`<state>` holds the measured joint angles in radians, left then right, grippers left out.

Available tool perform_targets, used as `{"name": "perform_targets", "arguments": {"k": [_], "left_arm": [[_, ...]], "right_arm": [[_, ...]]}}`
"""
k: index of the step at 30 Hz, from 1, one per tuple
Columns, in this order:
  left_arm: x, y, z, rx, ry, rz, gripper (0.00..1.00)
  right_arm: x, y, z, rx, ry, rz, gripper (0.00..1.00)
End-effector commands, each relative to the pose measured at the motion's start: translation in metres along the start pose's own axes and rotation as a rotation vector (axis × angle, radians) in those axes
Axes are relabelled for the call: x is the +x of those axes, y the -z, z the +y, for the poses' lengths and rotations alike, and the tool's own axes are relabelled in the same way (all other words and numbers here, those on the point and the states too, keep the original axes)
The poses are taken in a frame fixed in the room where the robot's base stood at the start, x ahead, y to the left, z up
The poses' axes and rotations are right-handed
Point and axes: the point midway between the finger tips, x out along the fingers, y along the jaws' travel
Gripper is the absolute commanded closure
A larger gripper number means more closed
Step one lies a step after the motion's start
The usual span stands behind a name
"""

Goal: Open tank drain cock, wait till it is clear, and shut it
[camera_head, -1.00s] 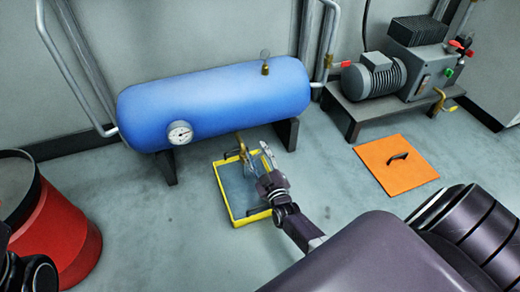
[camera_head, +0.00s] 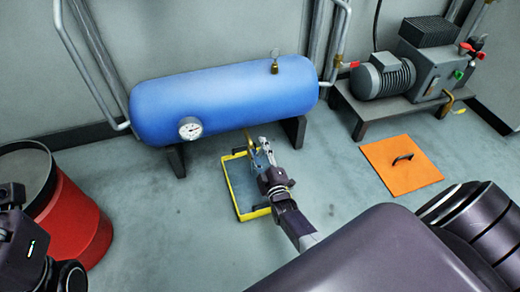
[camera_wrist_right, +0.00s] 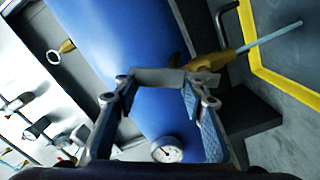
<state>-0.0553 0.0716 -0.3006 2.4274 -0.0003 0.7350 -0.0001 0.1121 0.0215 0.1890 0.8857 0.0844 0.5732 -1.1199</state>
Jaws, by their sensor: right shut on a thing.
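The blue tank (camera_head: 225,100) lies on dark legs by the wall. Its brass drain cock (camera_head: 248,141) hangs below it, over a shallow yellow-rimmed tray (camera_head: 254,213). My right gripper (camera_head: 265,147) is at the cock, above the tray. In the right wrist view, the gripper (camera_wrist_right: 163,80) is shut on a grey lever-like bar beside the brass cock body (camera_wrist_right: 215,63). A thin pale blue stream (camera_wrist_right: 272,38) runs from the cock's outlet toward the tray. Whether it is clear or cloudy is too small to tell. My left gripper's fingers do not show.
A pressure gauge (camera_head: 190,128) sits on the tank's front. A red drum (camera_head: 75,222) stands at left, near my left arm. A motor unit (camera_head: 410,70) stands on a low bench at right. An orange floor plate (camera_head: 400,178) with a handle lies before it.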

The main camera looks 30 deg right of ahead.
Motion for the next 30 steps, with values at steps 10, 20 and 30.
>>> {"name": "perform_targets", "arguments": {"k": [10, 20, 30], "left_arm": [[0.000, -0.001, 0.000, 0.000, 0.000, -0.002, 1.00], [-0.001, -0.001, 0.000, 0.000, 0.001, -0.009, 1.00], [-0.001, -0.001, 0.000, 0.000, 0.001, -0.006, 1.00]], "right_arm": [[-0.001, 0.001, -0.001, 0.002, 0.002, 0.000, 0.52], [0.000, 0.000, -0.001, 0.002, 0.001, 0.000, 0.43], [-0.030, -0.001, -0.002, 0.002, 0.003, -0.001, 0.43]]}}
